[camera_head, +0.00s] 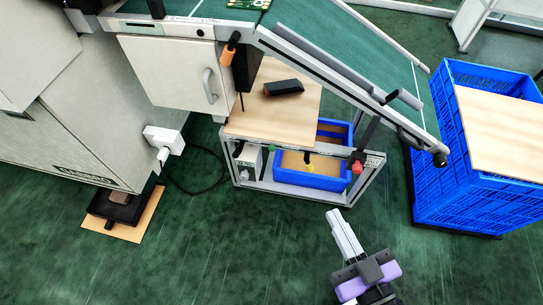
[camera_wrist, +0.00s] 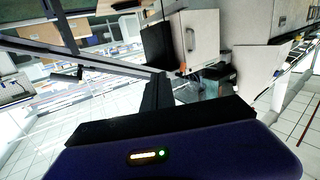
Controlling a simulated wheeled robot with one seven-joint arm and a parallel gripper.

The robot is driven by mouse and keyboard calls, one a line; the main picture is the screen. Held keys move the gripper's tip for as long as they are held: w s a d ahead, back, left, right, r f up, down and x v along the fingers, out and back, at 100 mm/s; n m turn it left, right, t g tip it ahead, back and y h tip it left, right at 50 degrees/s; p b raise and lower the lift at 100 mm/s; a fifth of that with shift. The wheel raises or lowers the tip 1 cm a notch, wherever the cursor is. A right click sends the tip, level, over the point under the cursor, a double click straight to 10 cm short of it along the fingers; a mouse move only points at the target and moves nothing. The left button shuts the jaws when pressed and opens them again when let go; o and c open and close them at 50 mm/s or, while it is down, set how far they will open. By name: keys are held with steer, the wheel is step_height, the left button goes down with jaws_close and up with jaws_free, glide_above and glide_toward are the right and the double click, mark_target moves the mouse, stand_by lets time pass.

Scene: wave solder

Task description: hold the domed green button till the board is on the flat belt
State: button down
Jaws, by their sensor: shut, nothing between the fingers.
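A small green button (camera_head: 271,148) shows at the left of the low cart's front edge; its dome shape is too small to make out. A green circuit board (camera_head: 248,3) lies on the green belt surface at the top edge of the head view, partly cut off. The belt (camera_head: 185,8) by the machine looks flat, and a sloped green belt (camera_head: 345,45) runs down to the right. My gripper (camera_head: 334,213) is shut and empty over the floor, in front of and below the cart, apart from the button. In the wrist view its dark fingers (camera_wrist: 158,92) are together.
A red knob (camera_head: 357,167) is at the cart's right front. A blue crate (camera_head: 440,185) stands right. A cable (camera_head: 205,190) lies left. Floor around my gripper is clear.

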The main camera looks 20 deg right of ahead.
mark_target(272, 148)
steer(key=w+f+n+t+y+b, duration=0.1)
steer(key=w+f+n+b, duration=0.45)
steer(key=w+f, duration=0.8)
steer(key=w+f+n+y+b, duration=0.2)
steer(key=w+f+n+b, duration=0.35)
steer(key=w+f, duration=0.8)
steer(key=shift+n+g+y, duration=0.6)
steer(key=shift+y, duration=0.1)
steer(key=a+f, duration=0.1)
steer(key=w+a+f+b, duration=0.1)
steer(key=a+f, duration=0.1)
steer(key=f, duration=0.1)
steer(key=shift+w+f, duration=0.1)
steer(key=shift+w, duration=0.15)
steer(key=w+d+b, duration=0.1)
steer(key=w+d, duration=0.4)
steer(key=w, duration=0.2)
steer(key=shift+w+d, duration=0.1)
steer(key=shift+d, duration=0.05)
steer(key=shift+w+d, duration=0.2)
steer(key=shift+w, duration=0.1)
